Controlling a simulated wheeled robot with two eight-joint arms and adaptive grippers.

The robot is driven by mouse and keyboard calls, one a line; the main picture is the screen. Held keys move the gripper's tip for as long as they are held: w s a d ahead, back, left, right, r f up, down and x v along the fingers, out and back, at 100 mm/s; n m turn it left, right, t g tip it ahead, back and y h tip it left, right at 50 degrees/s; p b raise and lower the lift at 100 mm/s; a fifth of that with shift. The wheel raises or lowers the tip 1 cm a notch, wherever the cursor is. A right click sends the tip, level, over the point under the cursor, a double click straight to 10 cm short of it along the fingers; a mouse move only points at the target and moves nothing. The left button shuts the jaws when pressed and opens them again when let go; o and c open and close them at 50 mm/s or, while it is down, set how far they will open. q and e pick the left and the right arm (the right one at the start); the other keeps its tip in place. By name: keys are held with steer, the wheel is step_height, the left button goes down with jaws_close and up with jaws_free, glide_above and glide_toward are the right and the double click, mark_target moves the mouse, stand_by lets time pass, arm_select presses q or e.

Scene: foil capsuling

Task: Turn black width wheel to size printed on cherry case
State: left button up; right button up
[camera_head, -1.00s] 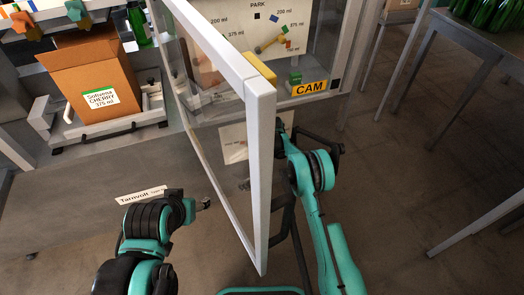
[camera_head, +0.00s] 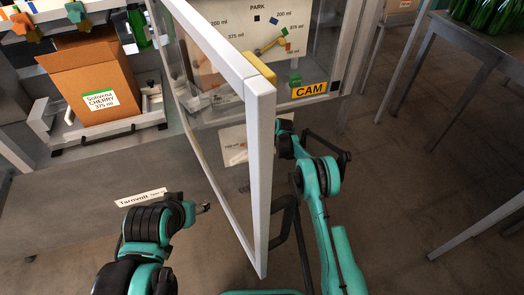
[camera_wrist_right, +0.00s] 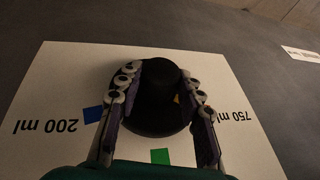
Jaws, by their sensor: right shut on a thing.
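The cardboard cherry case (camera_head: 88,80) stands at the upper left in the head view. Its label (camera_head: 100,101) reads "Solvena CHERRY 375 ml". In the right wrist view the black width wheel (camera_wrist_right: 158,98) sits on a white plate (camera_wrist_right: 45,95) that reads "200 ml" and "750 ml" upside down, with blue, green and yellow marks. My right gripper (camera_wrist_right: 160,90) is shut on the wheel, one finger on each side. The yellow mark is partly covered by the wheel and finger. My left gripper (camera_head: 203,208) is low at left, apart from the case; its opening is unclear.
A white-framed glass door (camera_head: 261,170) stands open between my arms. Behind it is a dial board (camera_head: 238,45) with a yellow lever and a "CAM" sign (camera_head: 310,90). A metal table (camera_head: 470,50) with green bottles stands at the right; the floor before it is clear.

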steer(key=shift+d+g+y, duration=0.1)
steer(key=shift+g+y, duration=0.2)
steer(key=shift+y, duration=0.6)
steer(key=o, duration=1.2)
steer(key=shift+c, duration=0.2)
steer(key=v, duration=1.2)
